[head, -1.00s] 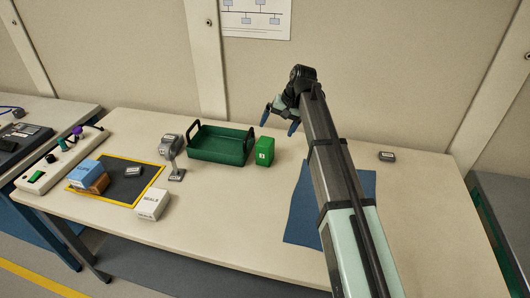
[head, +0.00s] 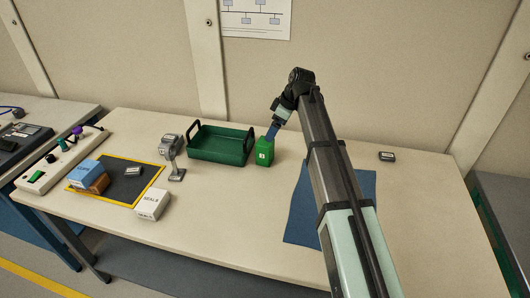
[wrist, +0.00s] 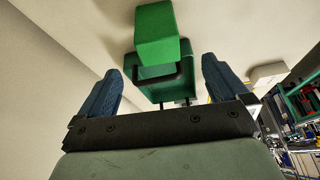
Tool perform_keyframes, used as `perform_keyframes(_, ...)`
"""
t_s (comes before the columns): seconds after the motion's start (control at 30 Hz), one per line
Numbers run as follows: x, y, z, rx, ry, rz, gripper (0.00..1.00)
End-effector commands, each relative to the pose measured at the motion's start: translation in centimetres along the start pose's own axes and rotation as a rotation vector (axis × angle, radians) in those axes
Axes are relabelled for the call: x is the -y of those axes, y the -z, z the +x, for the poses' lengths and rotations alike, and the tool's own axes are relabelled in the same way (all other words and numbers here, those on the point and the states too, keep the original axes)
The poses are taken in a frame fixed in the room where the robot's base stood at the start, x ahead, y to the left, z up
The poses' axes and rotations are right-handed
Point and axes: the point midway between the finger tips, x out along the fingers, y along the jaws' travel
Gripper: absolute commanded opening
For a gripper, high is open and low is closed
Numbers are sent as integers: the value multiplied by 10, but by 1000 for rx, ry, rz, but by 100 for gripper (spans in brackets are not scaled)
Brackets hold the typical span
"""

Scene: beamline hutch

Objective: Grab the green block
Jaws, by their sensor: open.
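The green block (head: 264,152) stands upright on the table, just right of the green tray, with a small white label on its front. My gripper (head: 272,131) is above and slightly right of the block in the head view, fingers pointing down toward it. In the wrist view the green block (wrist: 157,36) lies ahead, in line with the gap between the two blue fingers (wrist: 160,85). The fingers are apart with nothing between them. Whether a fingertip touches the block cannot be told.
The green tray (head: 222,158) with dark handles stands close to the block's left. A grey device on a stand (head: 172,150), a white box (head: 152,204) and a black mat with yellow edging (head: 127,192) lie further left. A blue cloth (head: 301,215) is to the right.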

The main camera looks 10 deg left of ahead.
Motion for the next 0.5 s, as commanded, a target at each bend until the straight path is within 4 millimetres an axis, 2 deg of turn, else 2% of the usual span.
perform_keyframes(0.3,0,0,53,1,1,2,100)
perform_keyframes(0.5,0,0,73,1,0,3,100)
